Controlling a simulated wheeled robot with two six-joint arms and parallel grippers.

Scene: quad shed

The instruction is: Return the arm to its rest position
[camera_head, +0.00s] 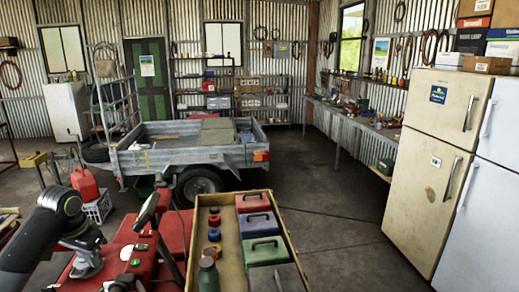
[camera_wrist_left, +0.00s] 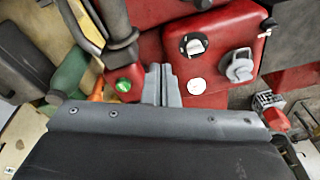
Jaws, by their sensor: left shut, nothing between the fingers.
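My left arm comes in from the lower left in the head view, black with a green-ringed joint. Its grey left gripper (camera_head: 87,265) hangs low over the red quad body (camera_head: 172,232). In the left wrist view the two grey fingers (camera_wrist_left: 161,84) are together with nothing between them. Beyond them are the red bodywork with a white cap (camera_wrist_left: 194,45) and a grey cap (camera_wrist_left: 239,66). The right gripper is in neither view.
A wooden tray (camera_head: 229,196) holds red, blue and green cases and several bottles, right of the handlebar. A grey trailer (camera_head: 165,158) stands behind. A red fuel can (camera_head: 85,183) stands at left. Fridges (camera_head: 430,150) line the right. Floor between is clear.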

